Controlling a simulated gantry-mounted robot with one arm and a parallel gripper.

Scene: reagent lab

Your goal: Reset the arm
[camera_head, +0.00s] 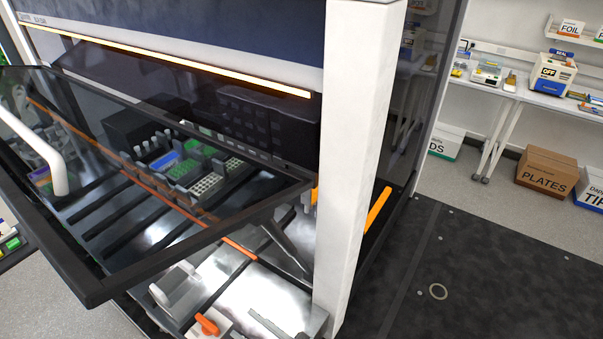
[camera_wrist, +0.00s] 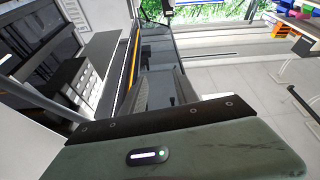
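The head view looks at a large lab machine (camera_head: 345,150) with a white frame post. Its dark glass front door (camera_head: 90,285) is tilted outward, with a white handle (camera_head: 38,150) at the left. Behind the glass, racks of green, blue and white labware (camera_head: 205,185) sit on the deck. The wrist view shows a broad grey-green body (camera_wrist: 220,145) with a black strip and a small lit panel; I cannot tell for sure what it is.
Right of the machine is a dark floor plate (camera_head: 490,270). Beyond it stand a PLATES box (camera_head: 547,172) and a white bench (camera_head: 540,97) with small devices. The wrist view shows open pale floor (camera_wrist: 240,75) at right and a machine cabinet (camera_wrist: 85,70) at left.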

